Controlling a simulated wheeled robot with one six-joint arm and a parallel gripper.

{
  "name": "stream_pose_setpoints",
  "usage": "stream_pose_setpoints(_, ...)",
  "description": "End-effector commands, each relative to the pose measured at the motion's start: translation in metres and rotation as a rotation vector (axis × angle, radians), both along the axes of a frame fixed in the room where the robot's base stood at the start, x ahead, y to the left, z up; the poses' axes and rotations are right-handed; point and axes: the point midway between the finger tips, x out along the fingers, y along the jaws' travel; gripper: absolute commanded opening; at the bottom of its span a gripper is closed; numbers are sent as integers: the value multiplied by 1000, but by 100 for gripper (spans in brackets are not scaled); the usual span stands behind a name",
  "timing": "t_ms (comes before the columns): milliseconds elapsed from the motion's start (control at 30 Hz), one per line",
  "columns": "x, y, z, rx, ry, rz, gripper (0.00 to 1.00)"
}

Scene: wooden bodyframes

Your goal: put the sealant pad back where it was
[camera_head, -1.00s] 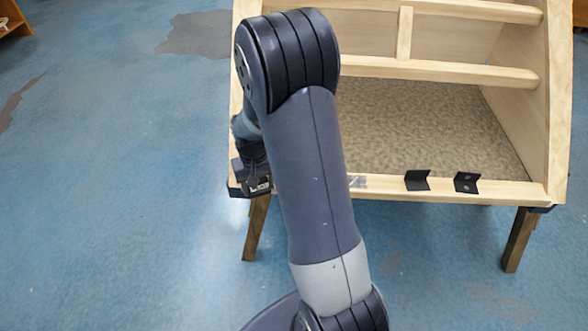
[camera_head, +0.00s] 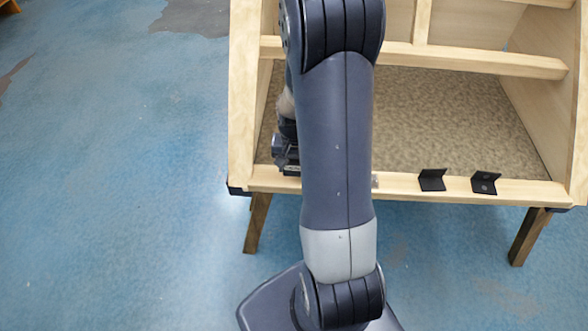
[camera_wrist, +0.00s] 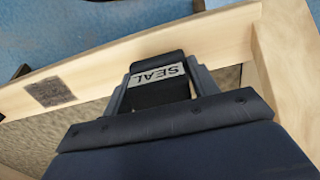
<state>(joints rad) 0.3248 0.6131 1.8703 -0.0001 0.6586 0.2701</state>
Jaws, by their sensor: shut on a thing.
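The sealant pad (camera_wrist: 158,76) is a black block with a pale label reading SEAL. In the wrist view my gripper (camera_wrist: 162,92) is shut on it, one finger on each side. In the head view my gripper (camera_head: 287,160) is at the front left of the wooden bodyframe (camera_head: 400,187), by its front rail; my arm covers part of it, and I cannot make out the pad there. A grey-brown square patch (camera_wrist: 50,92) lies on the rail in the wrist view, left of the pad and apart from it. Whether the pad touches the wood is unclear.
Two black angle brackets (camera_head: 432,180) (camera_head: 485,183) sit on the front rail to the right of my arm. The frame has upright side panels, a crossbar (camera_head: 470,62) above and a speckled floor panel (camera_head: 450,125). Blue floor to the left is clear.

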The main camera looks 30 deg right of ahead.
Motion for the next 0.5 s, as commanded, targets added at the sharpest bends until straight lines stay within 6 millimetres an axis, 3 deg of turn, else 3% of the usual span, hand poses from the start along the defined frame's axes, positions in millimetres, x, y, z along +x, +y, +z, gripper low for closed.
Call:
stream_pose_setpoints(167,-1,0,-23,1,3,1,34)
stream_pose_setpoints(500,0,0,-27,0,0,1,34)
